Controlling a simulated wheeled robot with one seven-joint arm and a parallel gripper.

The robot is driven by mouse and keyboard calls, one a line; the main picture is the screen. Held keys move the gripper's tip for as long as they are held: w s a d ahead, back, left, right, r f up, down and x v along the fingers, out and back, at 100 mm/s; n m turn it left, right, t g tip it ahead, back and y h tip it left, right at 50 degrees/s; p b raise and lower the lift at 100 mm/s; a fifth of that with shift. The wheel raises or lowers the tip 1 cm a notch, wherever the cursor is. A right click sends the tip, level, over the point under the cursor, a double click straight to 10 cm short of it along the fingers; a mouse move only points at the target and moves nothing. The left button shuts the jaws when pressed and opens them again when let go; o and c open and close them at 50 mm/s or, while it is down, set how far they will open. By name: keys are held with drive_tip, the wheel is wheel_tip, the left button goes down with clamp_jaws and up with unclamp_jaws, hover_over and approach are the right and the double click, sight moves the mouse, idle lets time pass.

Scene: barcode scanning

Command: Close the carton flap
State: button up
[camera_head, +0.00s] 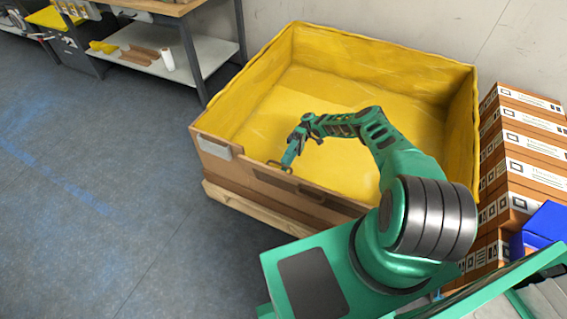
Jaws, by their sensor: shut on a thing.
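A large carton (241,184) with a yellow inner lining stands open on a wooden pallet. Its near side is a brown panel, the carton flap (247,171), standing roughly upright with a light grey label plate at its left end. My arm reaches across the right part of the carton from the lower right. My gripper (287,163) points down at the top edge of the flap, near its middle, and is shut on it. The fingertips are small, and the exact grip is partly hidden. A dark handle-like loop shows beside the fingers.
Stacked brown boxes (524,150) stand close to the carton's right side, with a blue bin (545,224) in front. A workbench with a lower shelf (187,76) is at the back left. The grey floor (95,190) on the left is clear.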

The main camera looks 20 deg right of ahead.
drive_tip(key=shift+s+f, duration=0.2)
drive_tip(key=shift+f, duration=0.2)
idle(0.3)
drive_tip(key=o, duration=0.8)
drive_tip(key=shift+c, duration=0.8)
drive_tip(key=shift+w, duration=0.1)
drive_tip(key=shift+r, duration=0.2)
wheel_tip(320, 180, up, 11)
hover_over(265, 165)
drive_tip(key=s+a, duration=0.1)
drive_tip(key=s, duration=0.3)
drive_tip(key=shift+w+f, duration=0.1)
drive_tip(key=shift+f, duration=0.1)
